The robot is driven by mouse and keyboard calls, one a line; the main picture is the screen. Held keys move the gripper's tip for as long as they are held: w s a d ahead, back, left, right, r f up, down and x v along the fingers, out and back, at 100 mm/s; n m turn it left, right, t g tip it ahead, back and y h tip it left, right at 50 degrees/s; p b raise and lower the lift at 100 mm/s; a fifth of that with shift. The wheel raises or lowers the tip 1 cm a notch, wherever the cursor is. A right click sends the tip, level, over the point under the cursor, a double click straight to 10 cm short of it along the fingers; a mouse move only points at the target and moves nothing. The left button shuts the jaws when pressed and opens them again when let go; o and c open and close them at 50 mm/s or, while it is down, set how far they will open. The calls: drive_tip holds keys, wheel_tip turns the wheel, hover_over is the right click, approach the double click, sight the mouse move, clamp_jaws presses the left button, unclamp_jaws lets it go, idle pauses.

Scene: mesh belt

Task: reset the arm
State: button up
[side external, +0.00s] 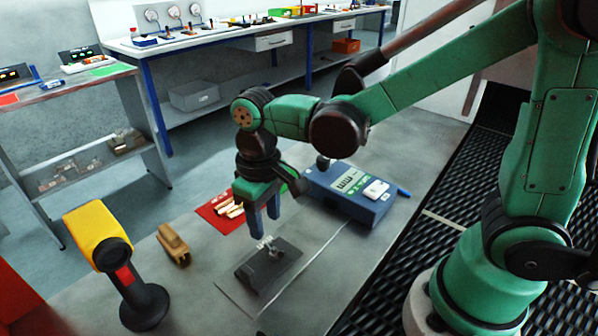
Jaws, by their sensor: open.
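My gripper (264,226) hangs from the end of my green arm, its two blue fingers pointing down and apart. It is above the far edge of a dark flat plate (287,268) with a small metal part (268,246) at its far side. The fingertips overlap the metal part's top in this view; I cannot tell whether they touch it. Nothing shows clearly held between the fingers.
A blue device (352,195) with a display stands right of my gripper. A red mat (218,212) with pale sticks lies left. Further left are a brown block (174,244) and a yellow scanner (98,236) on a black stand. Black mesh belt (440,190) runs right.

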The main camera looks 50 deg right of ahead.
drive_tip(key=s+d+r+m+t, duration=0.2)
drive_tip(key=d+r+t, duration=0.4)
drive_tip(key=d+t, duration=0.1)
drive_tip(key=shift+s+d, duration=0.25)
drive_tip(key=shift+d, duration=0.25)
